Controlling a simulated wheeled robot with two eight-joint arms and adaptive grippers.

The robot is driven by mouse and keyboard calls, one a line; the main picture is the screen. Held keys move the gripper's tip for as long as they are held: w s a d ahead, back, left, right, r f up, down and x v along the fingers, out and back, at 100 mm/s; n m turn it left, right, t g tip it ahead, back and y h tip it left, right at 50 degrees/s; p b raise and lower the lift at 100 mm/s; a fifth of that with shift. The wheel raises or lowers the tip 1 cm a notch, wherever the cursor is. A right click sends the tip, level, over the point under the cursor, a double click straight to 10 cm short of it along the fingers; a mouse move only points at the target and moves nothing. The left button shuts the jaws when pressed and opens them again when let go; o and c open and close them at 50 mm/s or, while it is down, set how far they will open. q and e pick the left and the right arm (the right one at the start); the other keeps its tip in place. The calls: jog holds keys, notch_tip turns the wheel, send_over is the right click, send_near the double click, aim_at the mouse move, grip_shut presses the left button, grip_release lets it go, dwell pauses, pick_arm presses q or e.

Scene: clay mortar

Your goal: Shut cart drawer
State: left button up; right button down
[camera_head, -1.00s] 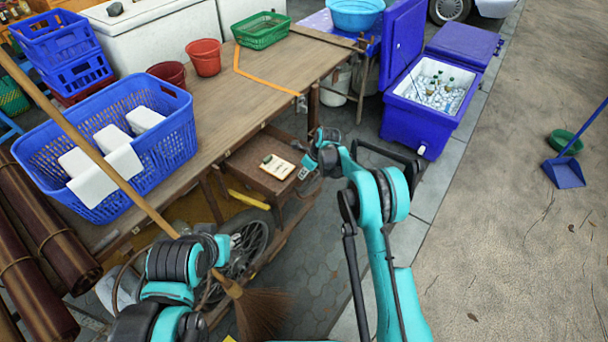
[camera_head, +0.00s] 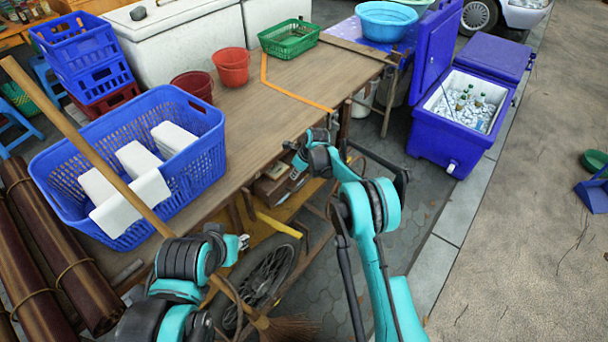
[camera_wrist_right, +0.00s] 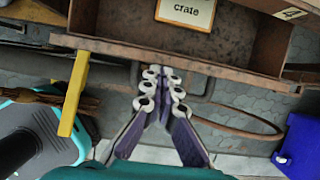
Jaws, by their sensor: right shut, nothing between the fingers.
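The cart drawer (camera_head: 272,192) is a brown tray under the wooden tabletop, partly hidden by the table edge and my right arm. In the right wrist view its rusty front wall (camera_wrist_right: 225,62) crosses the top, and the inside still shows, with a card reading "crate" (camera_wrist_right: 186,12). The drawer is partly open. My right gripper (camera_wrist_right: 160,82) is shut and empty, its fingertips at the drawer's front wall; I cannot tell whether they touch. My left gripper (camera_head: 242,243) is low beside the cart, and its jaws are unclear.
The wooden tabletop (camera_head: 240,120) carries a blue basket (camera_head: 75,200), red pots and a green tray (camera_head: 289,40). A broom (camera_head: 90,150) leans across the basket. A bicycle-type wheel (camera_head: 262,278) stands below. A blue cooler (camera_head: 455,140) is at the right, with open pavement beyond.

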pick_arm(q)
jog(key=shift+w, duration=0.35)
pick_arm(e)
jog(key=shift+w+a+r, duration=0.1)
jog(key=shift+w+a, duration=0.45)
jog(key=shift+a, duration=0.3)
jog(key=shift+w+a, duration=0.5)
jog(key=shift+a, duration=0.3)
